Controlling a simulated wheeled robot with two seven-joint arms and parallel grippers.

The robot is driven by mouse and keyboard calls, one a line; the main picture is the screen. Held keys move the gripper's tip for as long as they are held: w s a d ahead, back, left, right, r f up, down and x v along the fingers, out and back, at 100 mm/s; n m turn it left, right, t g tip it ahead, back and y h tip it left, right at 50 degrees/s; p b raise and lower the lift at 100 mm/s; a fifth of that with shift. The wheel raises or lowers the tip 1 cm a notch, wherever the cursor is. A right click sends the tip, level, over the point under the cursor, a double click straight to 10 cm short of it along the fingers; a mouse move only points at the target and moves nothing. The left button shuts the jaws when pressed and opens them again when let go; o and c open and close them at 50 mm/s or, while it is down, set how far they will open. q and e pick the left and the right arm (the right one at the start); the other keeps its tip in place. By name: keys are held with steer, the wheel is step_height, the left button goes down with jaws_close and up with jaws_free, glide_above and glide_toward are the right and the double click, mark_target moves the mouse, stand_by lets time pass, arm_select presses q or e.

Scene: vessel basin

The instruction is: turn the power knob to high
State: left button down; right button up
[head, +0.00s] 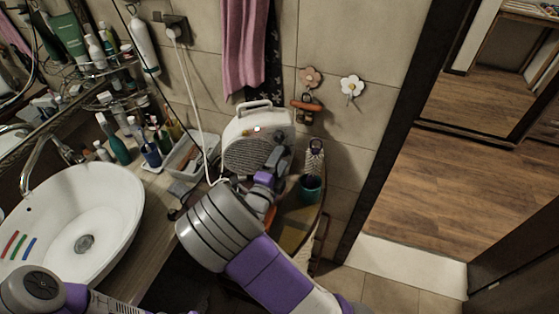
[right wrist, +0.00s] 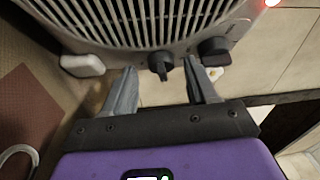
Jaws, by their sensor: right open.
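A white fan heater (head: 245,155) with a carry handle and a round grille stands against the tiled wall in the head view. Its grille (right wrist: 150,18) fills the top of the right wrist view. Below the grille are a dark knob (right wrist: 161,66) and a second dark knob (right wrist: 213,47) to its right; I cannot read which is power. My right gripper (head: 279,160) is at the heater's right front. In the right wrist view its open fingers (right wrist: 160,78) have the first knob between their tips, with gaps on both sides. My left gripper is out of view.
A red light (right wrist: 272,3) glows on the heater. A white tray (head: 184,158) stands to its left, and a teal cup with a brush (head: 311,186) to its right. The sink (head: 115,215) is at left. A doorway opens at right.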

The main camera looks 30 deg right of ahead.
mark_target(285, 155)
steer(key=shift+w+d+r, duration=0.1)
steer(key=shift+d, duration=0.15)
steer(key=c, duration=1)
steer(key=m+y+p, duration=0.2)
steer(key=m+p, duration=0.1)
steer(key=r+m+g+y+p, duration=0.1)
steer(key=m+y+p, duration=0.1)
steer(key=m, duration=0.1)
steer(key=d+r+m+y+p, duration=0.1)
steer(key=m+y+p, duration=0.1)
steer(key=m+p, duration=0.1)
steer(key=shift+g+y+p, duration=0.35)
steer(key=shift+g+y, duration=0.05)
steer(key=shift+c, duration=0.2)
steer(key=shift+s+d+r+m+y+b, duration=0.1)
steer(key=shift+s+m+y+b, duration=0.1)
steer(key=shift+m+y+b, duration=0.75)
